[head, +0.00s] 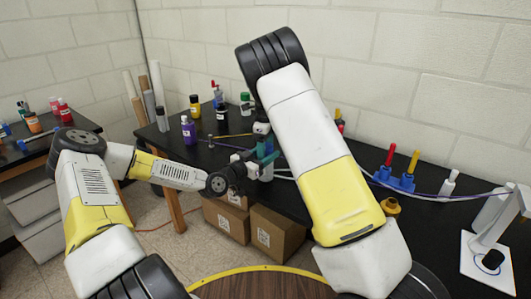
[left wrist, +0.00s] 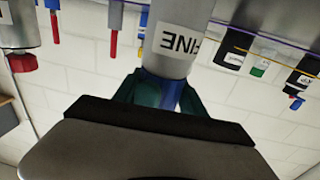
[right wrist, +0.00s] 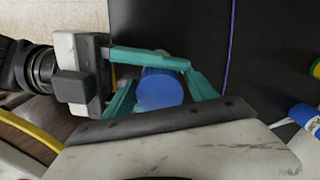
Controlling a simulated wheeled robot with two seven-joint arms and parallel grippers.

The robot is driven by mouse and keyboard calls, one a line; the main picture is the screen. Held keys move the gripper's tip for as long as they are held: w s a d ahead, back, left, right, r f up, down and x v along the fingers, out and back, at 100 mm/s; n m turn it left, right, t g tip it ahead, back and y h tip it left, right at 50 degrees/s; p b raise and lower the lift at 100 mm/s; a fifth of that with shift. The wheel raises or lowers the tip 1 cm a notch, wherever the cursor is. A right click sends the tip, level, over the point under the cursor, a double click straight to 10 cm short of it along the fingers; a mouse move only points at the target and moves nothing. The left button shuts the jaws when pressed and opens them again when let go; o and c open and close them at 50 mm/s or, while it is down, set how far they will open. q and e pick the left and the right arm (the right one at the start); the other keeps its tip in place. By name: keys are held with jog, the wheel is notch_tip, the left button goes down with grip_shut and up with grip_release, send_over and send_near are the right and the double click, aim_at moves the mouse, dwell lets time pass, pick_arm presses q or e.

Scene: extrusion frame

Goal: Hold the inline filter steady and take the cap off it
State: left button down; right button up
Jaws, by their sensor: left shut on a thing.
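The inline filter is a pale grey cylinder marked "FINE" (left wrist: 180,38), inverted in the left wrist view. It has a blue cap (right wrist: 160,88), seen end-on in the right wrist view. My left gripper (left wrist: 158,92) is shut on the filter, its teal fingers on either side. In the head view it reaches in from the left (head: 250,165). My right gripper (right wrist: 165,85) has its teal fingers on either side of the cap and appears open; whether they touch the cap is unclear. In the head view, the grippers and right arm hide most of the filter.
A black bench (head: 435,205) runs along the wall. A purple bottle (head: 188,131) and other bottles stand at its left part. Blue holders with red and yellow handles (head: 405,175) stand to the right. Cardboard boxes (head: 278,238) sit below. A white stand (head: 490,262) is far right.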

pick_arm(q)
jog(key=shift+f, duration=0.15)
pick_arm(e)
jog(key=shift+r, duration=2.35)
pick_arm(q)
jog(key=c, duration=0.6)
grip_release()
pick_arm(e)
jog(key=shift+f, duration=0.1)
